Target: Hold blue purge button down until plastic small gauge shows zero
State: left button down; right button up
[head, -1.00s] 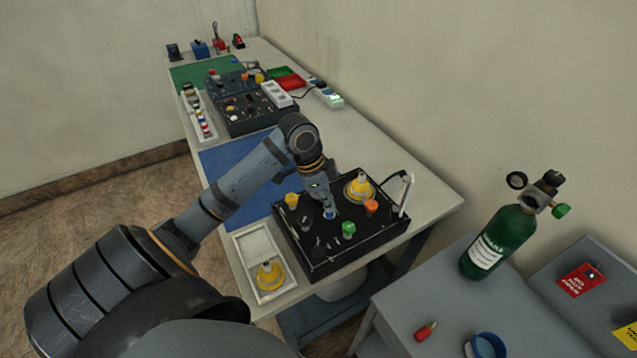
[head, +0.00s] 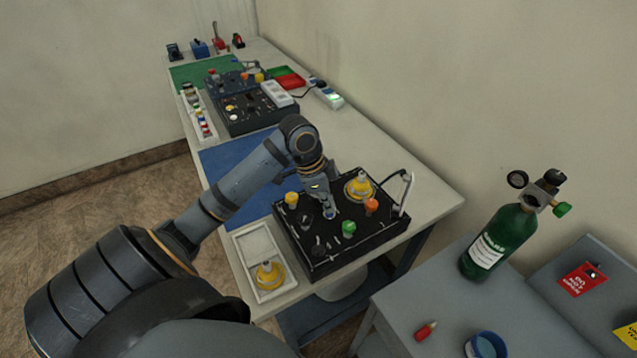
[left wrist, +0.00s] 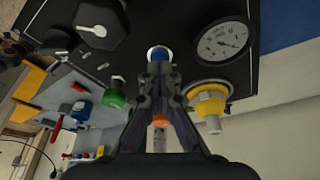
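The black trainer box (head: 312,262) stands on the near end of the long bench. The blue purge button (left wrist: 158,52) shows just beyond my left fingertips in the left wrist view. My left gripper (head: 329,211) points down at the box top; its fingers come together at the tips with nothing between them. It also shows in the left wrist view (left wrist: 159,72). The tips are at the button's edge; I cannot tell if they press it. A round gauge (left wrist: 223,41) with a white dial lies right of the button; its reading is too small to tell. My right gripper is not in view.
Green (head: 348,229), orange (head: 371,206) and yellow (head: 292,199) knobs and a yellow fitting (head: 359,188) rise from the box top around my gripper. A white tray (head: 243,240) lies left of the box. A green cylinder (head: 497,243) stands on the grey table at right.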

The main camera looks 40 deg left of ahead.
pick_arm(q)
jog(key=shift+f+b, duration=0.3)
jog(key=shift+f, duration=0.3)
dwell(0.4)
dwell(0.8)
notch_tip(320, 180, up, 7)
jog(key=p, duration=0.8)
jog(key=shift+r, duration=0.1)
